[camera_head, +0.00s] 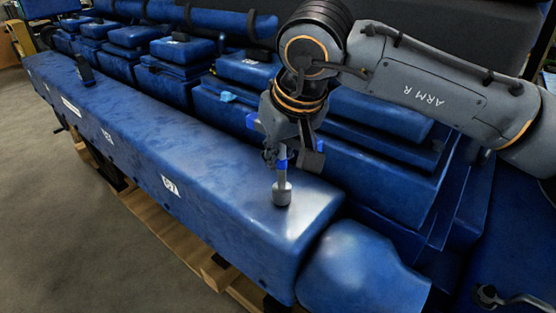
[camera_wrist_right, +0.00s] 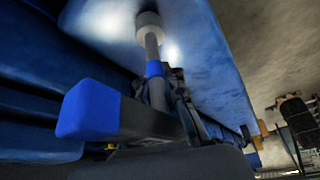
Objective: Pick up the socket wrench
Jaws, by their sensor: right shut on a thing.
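The socket wrench (camera_head: 282,189) is a grey metal shaft with a wider round socket at its lower end and a blue band higher up. In the head view it is upright, with the socket end at the top of the long blue engine beam (camera_head: 230,165); I cannot tell whether it touches. My right gripper (camera_head: 284,160) is above it, shut on its upper part, which the fingers partly hide. In the right wrist view the wrench (camera_wrist_right: 153,50) runs into the gripper (camera_wrist_right: 160,110), beside a blue-tipped finger.
Blue stepped engine blocks (camera_head: 180,50) line the far side of the beam. A small dark object (camera_head: 84,70) stands on the beam's far left end. A rounded blue part (camera_head: 360,268) lies at the near end. Wooden pallet boards (camera_head: 150,215) show below, with open grey floor at left.

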